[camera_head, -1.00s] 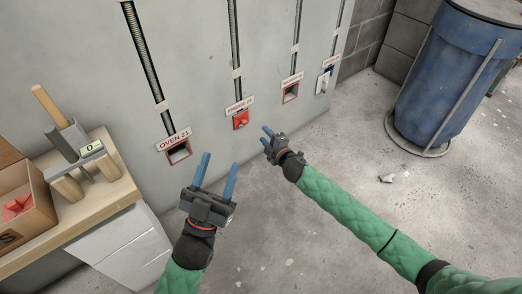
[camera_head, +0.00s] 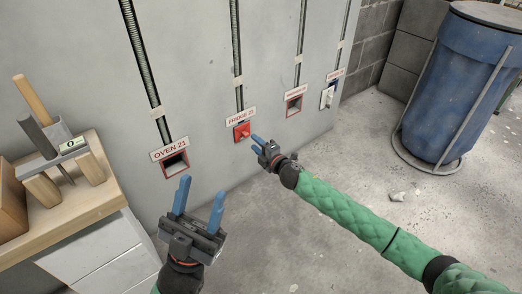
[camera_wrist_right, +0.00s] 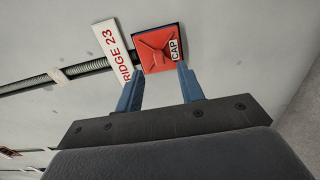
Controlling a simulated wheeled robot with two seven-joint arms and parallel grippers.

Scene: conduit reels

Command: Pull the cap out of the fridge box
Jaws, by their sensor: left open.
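The red square cap (camera_head: 242,131), marked CAP, sits in the wall box under the fridge label (camera_head: 241,117). In the right wrist view the cap (camera_wrist_right: 158,48) has a raised middle and fills its box opening. My right gripper (camera_head: 256,142) is close in front of the cap, to its lower right in the head view. Its blue fingers (camera_wrist_right: 160,70) are apart, tips near the cap's lower edge in the wrist view; whether they touch it I cannot tell. My left gripper (camera_head: 202,186) is open and empty, below the oven box.
The oven box (camera_head: 175,164) and another red-framed box (camera_head: 294,105) are open and empty-looking. A white switch (camera_head: 327,97) is further right. A wooden-topped bench (camera_head: 75,215) with a block and tools stands left. A blue barrel (camera_head: 457,90) stands right.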

